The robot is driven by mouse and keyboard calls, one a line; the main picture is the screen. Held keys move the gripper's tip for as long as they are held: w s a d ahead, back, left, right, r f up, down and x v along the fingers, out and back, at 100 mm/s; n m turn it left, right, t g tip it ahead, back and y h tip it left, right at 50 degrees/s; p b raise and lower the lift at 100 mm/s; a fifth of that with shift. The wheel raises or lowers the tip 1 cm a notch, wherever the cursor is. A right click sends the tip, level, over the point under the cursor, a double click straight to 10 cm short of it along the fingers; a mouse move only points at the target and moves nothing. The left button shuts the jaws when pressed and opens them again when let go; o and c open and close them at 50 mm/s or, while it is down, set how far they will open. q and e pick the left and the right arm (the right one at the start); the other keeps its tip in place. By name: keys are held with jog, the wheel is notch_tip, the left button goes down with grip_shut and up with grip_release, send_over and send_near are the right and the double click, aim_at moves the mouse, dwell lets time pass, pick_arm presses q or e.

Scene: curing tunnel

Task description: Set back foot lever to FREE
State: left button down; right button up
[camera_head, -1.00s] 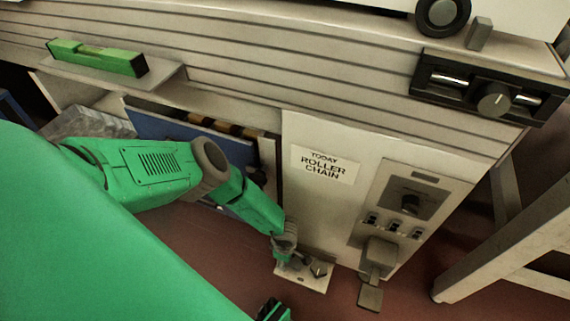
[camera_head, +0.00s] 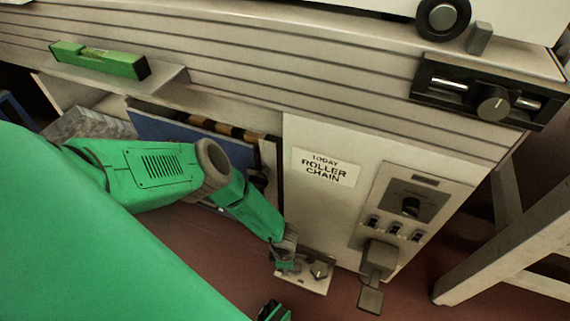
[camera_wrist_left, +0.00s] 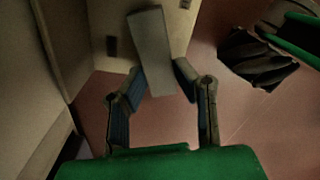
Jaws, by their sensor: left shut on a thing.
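The foot lever shows in the left wrist view as a grey bar (camera_wrist_left: 152,45) between the two fingers of my left gripper (camera_wrist_left: 158,80), which is shut on it. The gripper hides much of the lever there. No FREE marking is readable. A dark gripper end, seemingly my right gripper (camera_head: 273,311), shows at the bottom edge; its jaw state is unclear.
A grey pedal (camera_head: 370,299) stands right of the plate, below a control panel (camera_head: 410,204). A table leg (camera_head: 510,235) stands at the right. A green level (camera_head: 98,58) lies on a ledge.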

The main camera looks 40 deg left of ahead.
pick_arm(q)
jog(key=n, duration=0.2)
jog(key=shift+s+d+n, duration=0.3)
jog(key=shift+s+n, duration=0.1)
jog(key=n, duration=0.1)
jog(key=d+n+p, duration=0.1)
jog(key=n, duration=0.1)
jog(key=shift+s+d+n, duration=0.1)
jog(key=shift+s+n, duration=0.2)
jog(key=shift+s, duration=0.1)
jog(key=n, duration=0.1)
jog(key=d+n, duration=0.1)
jog(key=n, duration=0.1)
jog(key=shift+s+d+n, duration=0.15)
jog(key=shift+n, duration=0.15)
jog(key=shift+d+n+p, duration=0.25)
jog(key=shift+d+n, duration=0.1)
jog(key=shift+n, duration=0.5)
jog(key=shift+d+n+p, duration=0.2)
jog(key=shift+d+n, duration=0.1)
jog(key=shift+n, duration=0.55)
jog(key=shift+d, duration=0.1)
jog(key=c, duration=1.3)
grip_release()
jog(key=shift+r, duration=0.1)
